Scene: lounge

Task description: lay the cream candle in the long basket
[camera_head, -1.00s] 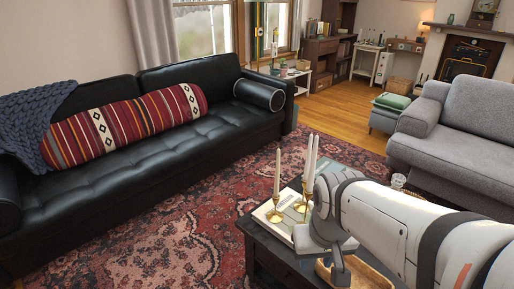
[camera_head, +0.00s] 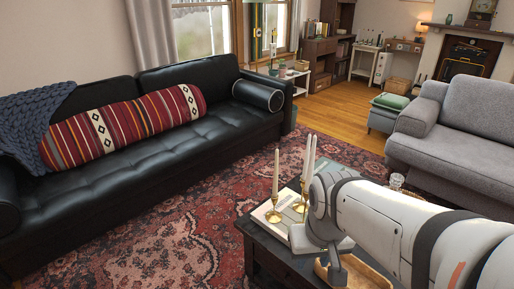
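Tall cream candles stand upright in gold holders on the dark coffee table (camera_head: 262,257). One candle (camera_head: 276,173) stands at the left, and two more candles (camera_head: 306,158) stand close together to its right, partly behind my arm. A light-brown long basket (camera_head: 369,277) lies on the table below my arm, mostly hidden and cut by the lower edge. My gripper (camera_head: 336,273) points down at the basket, right of the candles. Its fingers are small and partly hidden, so I cannot tell whether it holds anything.
Books or magazines (camera_head: 264,215) lie under the candle holders. A black sofa (camera_head: 150,160) stands at the left and a grey sofa (camera_head: 455,130) at the right. The patterned rug (camera_head: 170,235) between the black sofa and table is clear.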

